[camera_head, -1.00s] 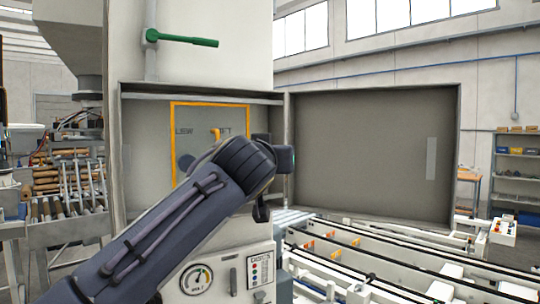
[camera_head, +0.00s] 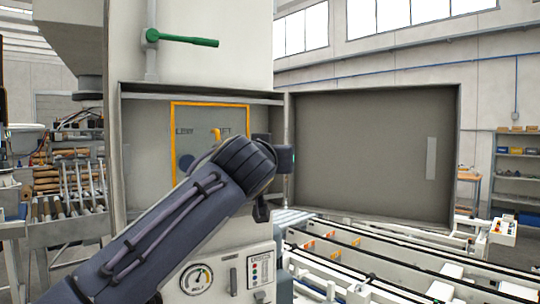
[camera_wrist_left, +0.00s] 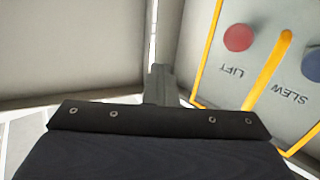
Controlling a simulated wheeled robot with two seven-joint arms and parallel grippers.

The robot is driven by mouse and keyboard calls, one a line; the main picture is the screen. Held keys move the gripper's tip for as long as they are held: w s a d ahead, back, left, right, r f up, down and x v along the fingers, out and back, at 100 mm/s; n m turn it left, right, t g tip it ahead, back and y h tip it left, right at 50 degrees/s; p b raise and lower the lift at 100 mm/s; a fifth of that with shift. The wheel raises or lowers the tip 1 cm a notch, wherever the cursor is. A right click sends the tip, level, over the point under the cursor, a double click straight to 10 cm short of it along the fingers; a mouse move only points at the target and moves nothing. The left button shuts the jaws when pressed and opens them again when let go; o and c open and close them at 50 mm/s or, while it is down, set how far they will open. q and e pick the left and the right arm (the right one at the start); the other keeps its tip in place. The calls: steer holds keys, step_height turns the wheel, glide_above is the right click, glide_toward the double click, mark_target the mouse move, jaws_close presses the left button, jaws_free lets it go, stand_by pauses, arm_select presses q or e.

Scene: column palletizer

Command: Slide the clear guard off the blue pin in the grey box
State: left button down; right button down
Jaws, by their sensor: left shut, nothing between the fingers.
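The grey box (camera_head: 370,92) stands open in the head view. On its back wall is an orange-framed panel (camera_head: 190,118) marked SLEW and LIFT. The blue pin (camera_head: 186,161) is a round blue spot under SLEW; in the left wrist view it (camera_wrist_left: 313,64) is cut by the right edge. I cannot make out the clear guard. My left gripper (camera_wrist_left: 160,72) is shut and empty, in front of the box interior and left of the panel in the wrist view. In the head view my left arm hides its fingertips and part of the panel. My right gripper is not in view.
A red round pin (camera_wrist_left: 238,38) sits by LIFT, with an orange bar (camera_wrist_left: 268,70) between it and the blue pin. The box door (camera_head: 370,160) is swung open to the right. A green lever (camera_head: 185,39) is above, a gauge (camera_head: 196,279) below, and a conveyor (camera_head: 390,265) at lower right.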

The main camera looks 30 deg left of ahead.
arm_select(q)
steer(key=c, duration=1.8)
jaws_free()
steer(key=shift+a, duration=0.1)
steer(key=o, duration=0.3)
steer(key=shift+s, duration=0.2)
steer(key=s+d+h+b, duration=0.1)
steer(key=s+d, duration=0.1)
steer(key=d, duration=0.5)
steer(key=s+d+m+b, duration=0.1)
steer(key=s+d, duration=0.2)
steer(key=d, duration=0.3)
steer(key=shift+d+h, duration=0.4)
